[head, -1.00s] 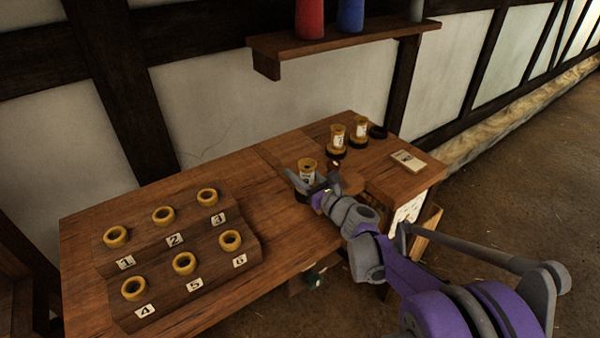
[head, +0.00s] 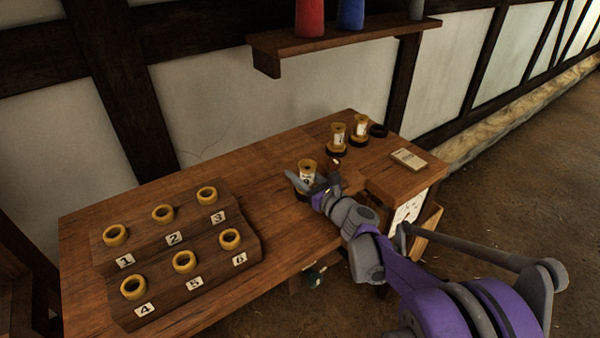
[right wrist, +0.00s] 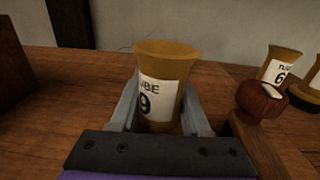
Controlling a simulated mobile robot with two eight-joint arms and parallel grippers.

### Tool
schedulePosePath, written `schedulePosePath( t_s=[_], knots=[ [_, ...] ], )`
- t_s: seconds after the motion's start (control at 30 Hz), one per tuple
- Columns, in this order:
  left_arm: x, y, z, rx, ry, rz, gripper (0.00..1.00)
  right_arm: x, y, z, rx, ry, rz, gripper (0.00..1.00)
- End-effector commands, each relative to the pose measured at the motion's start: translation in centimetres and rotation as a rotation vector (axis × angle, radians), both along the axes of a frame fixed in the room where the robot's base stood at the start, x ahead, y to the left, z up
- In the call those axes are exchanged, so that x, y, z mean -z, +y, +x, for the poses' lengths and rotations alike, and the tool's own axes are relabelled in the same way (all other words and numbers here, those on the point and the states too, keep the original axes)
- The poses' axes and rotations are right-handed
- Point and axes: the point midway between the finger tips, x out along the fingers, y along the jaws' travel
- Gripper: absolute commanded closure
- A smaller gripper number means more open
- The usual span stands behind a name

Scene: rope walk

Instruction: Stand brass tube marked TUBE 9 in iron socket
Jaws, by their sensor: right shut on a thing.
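The brass tube marked TUBE 9 (head: 307,166) has a flared rim and a white label; it is upright in the right wrist view (right wrist: 165,62). My right gripper (head: 312,187) is shut on it, with a grey finger on each side in the right wrist view (right wrist: 160,112). The tube's foot is hidden, so I cannot tell whether it touches the table. A dark iron socket (head: 378,131) stands empty at the table's far right, apart from the tube. My left gripper is not in view.
Two labelled brass tubes (head: 337,134) (head: 360,125) stand in dark sockets beside the empty one. A round wooden knob (right wrist: 262,101) is right of the held tube. A stepped rack (head: 140,262) with several numbered brass rings fills the table's left. A small card block (head: 408,159) lies right.

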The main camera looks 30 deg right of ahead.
Motion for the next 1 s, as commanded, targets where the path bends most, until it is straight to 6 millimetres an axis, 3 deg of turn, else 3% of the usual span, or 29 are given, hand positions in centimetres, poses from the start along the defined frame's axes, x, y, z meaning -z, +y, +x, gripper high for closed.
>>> schedulePosePath(
  t_s=[0.2,0.23,0.27,0.6,1.0],
  knots=[
    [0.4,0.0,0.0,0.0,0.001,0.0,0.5,0.5,0.0,0.0,0.0,0.0,0.0,1.0],
    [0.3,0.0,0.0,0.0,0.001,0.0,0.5,0.4,0.0,0.0,0.0,0.0,0.0,0.48],
    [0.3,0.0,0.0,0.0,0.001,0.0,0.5,0.4,0.0,0.0,0.0,0.0,0.0,0.43],
    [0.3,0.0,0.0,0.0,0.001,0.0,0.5,0.4,0.0,-0.2,0.0,0.0,0.0,0.41],
    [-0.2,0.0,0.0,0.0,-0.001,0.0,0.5,0.3,-0.4,-3.2,0.001,0.0,-0.001,0.41]
  ],
)
